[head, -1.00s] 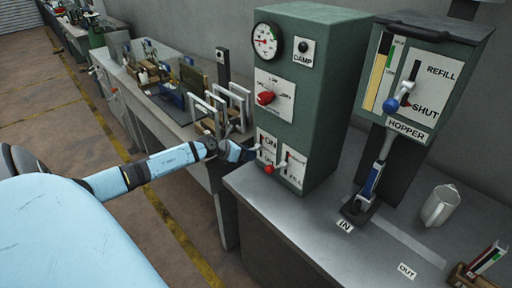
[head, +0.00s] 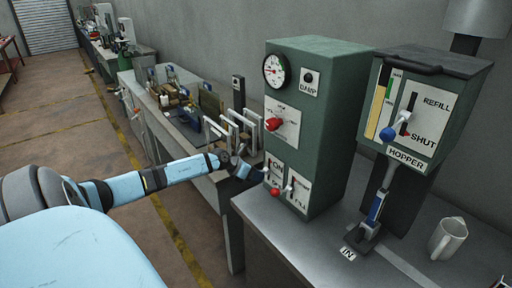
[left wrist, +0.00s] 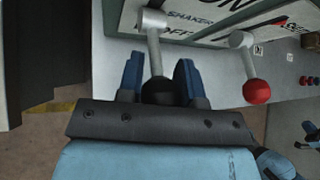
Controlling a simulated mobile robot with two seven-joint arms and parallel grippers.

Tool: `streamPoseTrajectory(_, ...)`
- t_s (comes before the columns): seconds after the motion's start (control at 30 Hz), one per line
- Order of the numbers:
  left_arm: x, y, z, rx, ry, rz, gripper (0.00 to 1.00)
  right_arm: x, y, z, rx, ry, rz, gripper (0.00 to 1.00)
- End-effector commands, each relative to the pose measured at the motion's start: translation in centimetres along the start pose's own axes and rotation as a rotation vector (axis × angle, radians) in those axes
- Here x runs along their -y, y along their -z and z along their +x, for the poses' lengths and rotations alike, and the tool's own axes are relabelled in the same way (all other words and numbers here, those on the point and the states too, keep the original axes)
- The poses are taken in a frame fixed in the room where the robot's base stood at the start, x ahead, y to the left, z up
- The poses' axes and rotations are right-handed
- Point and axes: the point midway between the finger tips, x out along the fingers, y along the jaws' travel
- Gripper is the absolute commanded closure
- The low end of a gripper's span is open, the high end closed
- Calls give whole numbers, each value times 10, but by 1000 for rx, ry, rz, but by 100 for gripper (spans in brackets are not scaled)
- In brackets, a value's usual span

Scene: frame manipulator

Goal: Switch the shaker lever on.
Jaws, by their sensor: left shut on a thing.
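The shaker lever (left wrist: 155,50) is a grey rod with a black knob in the left wrist view, below the SHAKER and OFF lettering. It hangs from its pivot toward me. My left gripper (left wrist: 160,82) has its two blue fingers on either side of the black knob, shut on it. In the head view the left gripper (head: 260,174) is at the lower left of the green cabinet (head: 318,110), by the ON plate (head: 277,165). The fingers partly cover that plate, and the black knob is hidden there.
A lever with a red knob (left wrist: 257,91) hangs close to the right of the shaker lever; its knob shows in the head view (head: 275,191). A hopper (head: 425,105) stands right of the cabinet. A mug (head: 447,238) sits on the grey bench (head: 310,245).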

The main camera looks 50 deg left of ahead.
Motion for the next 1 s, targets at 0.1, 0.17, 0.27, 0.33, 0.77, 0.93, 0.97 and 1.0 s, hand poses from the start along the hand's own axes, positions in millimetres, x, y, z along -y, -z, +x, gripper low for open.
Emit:
streamPoseTrajectory(0.1, 0, -2, -1, 2, -1, 1, 100, 0, 0, 0, 0, 0, 0, 100)
streamPoseTrajectory(0.17, 0, -2, -1, 2, -1, 1, 62, 0, 0, 0, 0, 0, 0, 100)
streamPoseTrajectory(0.27, 0, -2, -1, 2, -1, 2, 42, 0, 0, 0, 1, 1, 0, 100)
streamPoseTrajectory(0.33, 0, -1, 0, 2, -1, 1, 42, 0, -1, 0, 2, 1, 0, 100)
streamPoseTrajectory(0.77, -2, 1, -22, -1, -3, 5, 42, 0, -6, 2, 6, 1, 0, 100)
streamPoseTrajectory(0.93, -1, 2, -51, -4, -3, 4, 42, 0, -8, 4, 6, 1, 0, 100)
streamPoseTrajectory(0.97, -1, 1, -56, -4, -2, 5, 42, 0, -8, 4, 6, 1, 0, 100)
streamPoseTrajectory(1.0, -1, 2, -62, -4, -2, 3, 42, 0, -8, 4, 6, 1, 0, 100)
